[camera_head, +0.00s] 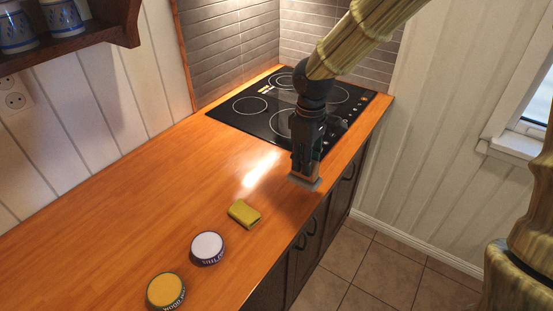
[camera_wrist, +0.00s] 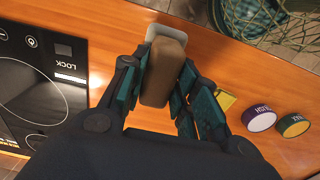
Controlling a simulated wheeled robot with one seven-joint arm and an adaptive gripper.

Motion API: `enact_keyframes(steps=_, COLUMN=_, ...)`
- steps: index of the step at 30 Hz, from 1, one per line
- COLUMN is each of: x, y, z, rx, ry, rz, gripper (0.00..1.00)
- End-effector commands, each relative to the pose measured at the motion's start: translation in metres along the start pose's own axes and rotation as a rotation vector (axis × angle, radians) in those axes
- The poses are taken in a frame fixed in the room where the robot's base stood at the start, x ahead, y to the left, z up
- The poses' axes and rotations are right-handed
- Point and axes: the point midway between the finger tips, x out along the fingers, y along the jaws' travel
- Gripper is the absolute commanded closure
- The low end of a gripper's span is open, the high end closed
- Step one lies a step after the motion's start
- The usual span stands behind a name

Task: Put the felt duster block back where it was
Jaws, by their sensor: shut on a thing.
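The felt duster block, a brown block with a grey base, shows in the wrist view (camera_wrist: 160,80) between my fingers. In the head view only its grey lower part (camera_head: 305,182) shows under my gripper (camera_head: 306,163), near the front edge of the wooden counter (camera_head: 120,215). My gripper is shut on the block, with one finger on each side, as the wrist view (camera_wrist: 163,68) shows. The block's base is at or just above the counter; I cannot tell if it touches.
A yellow block (camera_head: 244,213), a white-topped round tin (camera_head: 208,247) and a yellow-topped round tin (camera_head: 166,290) stand in a row to the lower left. A black cooktop (camera_head: 250,118) lies behind. A green wire basket (camera_wrist: 262,18) shows beyond the edge. The counter's left is clear.

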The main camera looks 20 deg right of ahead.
Motion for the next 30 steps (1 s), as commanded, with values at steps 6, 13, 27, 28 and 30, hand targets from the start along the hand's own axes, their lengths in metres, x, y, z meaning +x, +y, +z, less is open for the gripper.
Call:
enact_keyframes(steps=6, x=0.003, y=-0.003, z=-0.041, rx=-0.001, ry=-0.001, rz=-0.001, gripper=0.89)
enact_keyframes(steps=13, x=0.006, y=-0.004, z=-0.078, rx=-0.001, ry=0.000, rz=-0.001, gripper=0.89)
enact_keyframes(steps=27, x=0.027, y=-0.005, z=-0.091, rx=0.000, ry=-0.002, rz=-0.002, gripper=0.89)
enact_keyframes(steps=28, x=0.030, y=-0.005, z=-0.091, rx=-0.001, ry=-0.002, rz=-0.001, gripper=0.89)
enact_keyframes(steps=30, x=0.037, y=-0.005, z=-0.090, rx=0.000, ry=-0.003, rz=-0.001, gripper=0.89)
